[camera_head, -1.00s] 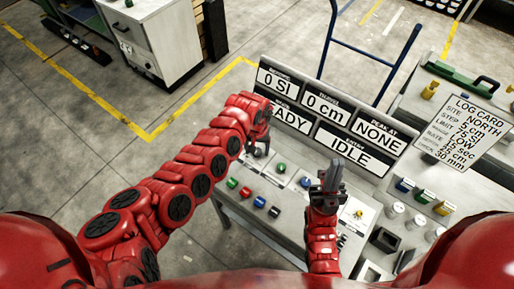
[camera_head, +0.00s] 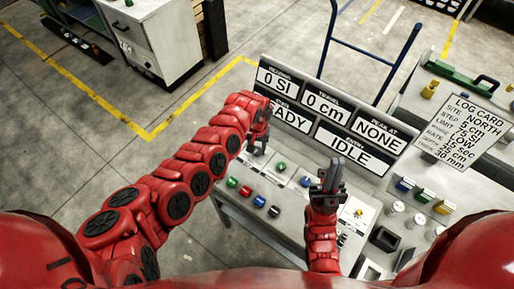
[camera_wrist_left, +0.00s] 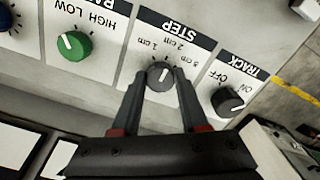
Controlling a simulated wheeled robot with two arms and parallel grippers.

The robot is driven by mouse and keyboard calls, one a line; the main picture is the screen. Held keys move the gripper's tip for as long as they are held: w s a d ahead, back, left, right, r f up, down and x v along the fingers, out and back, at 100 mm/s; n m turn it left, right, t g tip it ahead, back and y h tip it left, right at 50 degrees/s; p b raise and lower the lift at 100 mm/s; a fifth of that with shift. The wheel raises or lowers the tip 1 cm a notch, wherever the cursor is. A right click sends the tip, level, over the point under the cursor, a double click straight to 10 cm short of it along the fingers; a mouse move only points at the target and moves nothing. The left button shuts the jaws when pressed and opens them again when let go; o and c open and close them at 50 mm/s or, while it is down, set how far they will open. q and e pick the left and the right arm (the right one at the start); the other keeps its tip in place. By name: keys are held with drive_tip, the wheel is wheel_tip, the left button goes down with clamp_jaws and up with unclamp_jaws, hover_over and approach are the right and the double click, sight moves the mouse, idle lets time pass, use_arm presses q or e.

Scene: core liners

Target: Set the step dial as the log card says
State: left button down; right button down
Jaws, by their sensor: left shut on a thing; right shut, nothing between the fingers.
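The grey step dial (camera_wrist_left: 161,72) sits on its STEP label in the left wrist view, with 1 cm, 2 cm and 5 cm marks. My left gripper (camera_wrist_left: 159,84) is shut on this dial, one finger on each side. I cannot tell surely which mark its pointer faces. In the head view my left gripper (camera_head: 256,148) is over the far left of the panel and hides the dial. The log card (camera_head: 464,130) at the right reads STEP 5 cm. My right gripper (camera_head: 331,172) is shut and empty, above the panel's right part.
A green knob (camera_wrist_left: 74,45) marked HIGH and LOW and a black track knob (camera_wrist_left: 228,101) flank the dial. The display board (camera_head: 330,125) behind the panel reads 0 SI, 0 cm, NONE and IDLE. Coloured blocks and white cups stand on the right bench.

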use_arm(q)
drive_tip(key=shift+w+r+m, duration=0.1)
drive_tip(key=shift+m, duration=0.4)
drive_tip(key=shift+a+m, duration=0.15)
drive_tip(key=shift+m, duration=1.05)
drive_tip(key=shift+m+b, duration=1.25)
drive_tip(key=shift+m, duration=1.35)
drive_tip(key=shift+c, duration=2.2)
unclamp_jaws()
